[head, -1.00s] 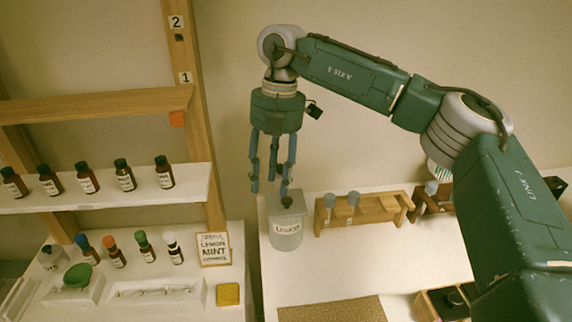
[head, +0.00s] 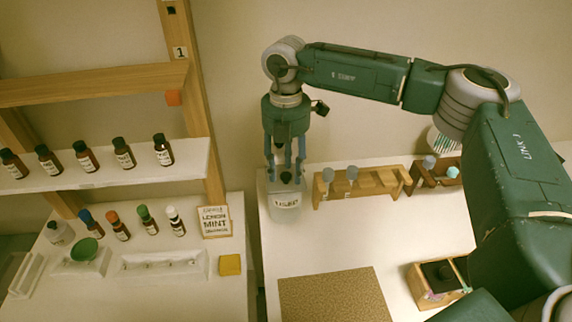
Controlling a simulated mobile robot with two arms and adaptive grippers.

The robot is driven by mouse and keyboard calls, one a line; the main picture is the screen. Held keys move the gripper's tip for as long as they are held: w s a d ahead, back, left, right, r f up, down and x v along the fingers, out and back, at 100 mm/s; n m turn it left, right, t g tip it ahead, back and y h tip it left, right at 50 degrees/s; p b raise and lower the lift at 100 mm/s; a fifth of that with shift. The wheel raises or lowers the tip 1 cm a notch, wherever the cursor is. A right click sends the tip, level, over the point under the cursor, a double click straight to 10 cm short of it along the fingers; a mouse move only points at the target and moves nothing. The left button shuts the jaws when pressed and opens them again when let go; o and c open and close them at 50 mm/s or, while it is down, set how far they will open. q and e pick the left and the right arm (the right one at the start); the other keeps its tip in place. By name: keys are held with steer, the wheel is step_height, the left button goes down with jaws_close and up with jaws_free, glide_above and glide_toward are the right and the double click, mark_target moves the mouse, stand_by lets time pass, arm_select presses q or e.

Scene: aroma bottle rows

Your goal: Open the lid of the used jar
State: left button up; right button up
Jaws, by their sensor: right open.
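The used jar (head: 286,206) is a pale, see-through jar with a label. It stands at the back left corner of the right-hand white table, in the head view. Its lid has a dark knob (head: 286,177) on top. My right gripper (head: 285,180) points straight down over the jar. Its fingers are open around the knob, with the tips near the lid; whether they touch it I cannot tell. My left gripper is not in view.
A wooden rack (head: 362,184) with droppers stands just right of the jar. A brown mat (head: 335,296) and a wooden box (head: 440,282) lie nearer. Dark bottles line a shelf (head: 100,175) at left. A lemon mint card (head: 215,221) stands left of the jar.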

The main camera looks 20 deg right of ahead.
steer(key=shift+f, duration=0.3)
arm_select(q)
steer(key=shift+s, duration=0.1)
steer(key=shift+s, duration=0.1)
arm_select(e)
jaws_close()
steer(key=shift+w+d+r+g+p, duration=0.1)
steer(key=shift+w+r+g+p, duration=0.4)
steer(key=shift+r+g+p, duration=0.55)
steer(key=shift+w+d+r+g+y+p, duration=0.15)
steer(key=shift+w+g+y+p, duration=0.4)
steer(key=shift+g+p, duration=0.3)
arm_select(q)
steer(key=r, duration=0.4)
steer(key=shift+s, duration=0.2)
